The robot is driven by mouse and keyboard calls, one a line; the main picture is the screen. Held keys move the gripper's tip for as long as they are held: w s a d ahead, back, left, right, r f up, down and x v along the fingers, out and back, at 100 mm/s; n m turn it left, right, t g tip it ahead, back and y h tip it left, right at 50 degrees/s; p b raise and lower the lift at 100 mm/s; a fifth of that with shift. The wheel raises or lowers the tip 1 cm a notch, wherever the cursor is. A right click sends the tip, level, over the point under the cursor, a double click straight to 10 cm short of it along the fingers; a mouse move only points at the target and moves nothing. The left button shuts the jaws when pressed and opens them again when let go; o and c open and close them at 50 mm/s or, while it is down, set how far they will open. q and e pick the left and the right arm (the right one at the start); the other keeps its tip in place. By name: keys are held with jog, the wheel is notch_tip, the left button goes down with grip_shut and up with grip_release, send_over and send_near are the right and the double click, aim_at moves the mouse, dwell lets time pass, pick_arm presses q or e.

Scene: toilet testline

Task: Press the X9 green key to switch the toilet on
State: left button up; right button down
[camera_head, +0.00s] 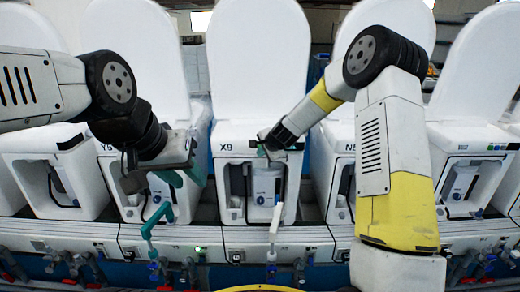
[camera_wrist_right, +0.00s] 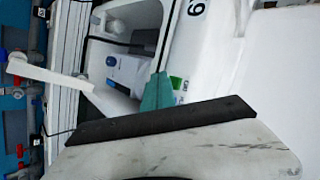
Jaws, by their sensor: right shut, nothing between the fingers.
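The X9 toilet (camera_head: 262,132) stands in the middle of the head view, with its label at the upper left of its front. My right gripper (camera_head: 263,149) is at the upper front of this toilet, shut and empty. In the right wrist view its teal fingertips (camera_wrist_right: 157,92) are close to the white front, beside a small green mark (camera_wrist_right: 176,83). I cannot tell whether they touch it, or whether that mark is the key. My left gripper (camera_head: 183,178) hangs before the toilet to the left, its teal fingers apart and empty.
A white spout-like arm (camera_head: 275,220) sticks out below the X9 toilet's open bay; it also shows in the right wrist view (camera_wrist_right: 62,78). Other toilets stand close on both sides. A white rail (camera_head: 285,238) with valves below runs along the front.

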jog(key=shift+s, duration=2.9)
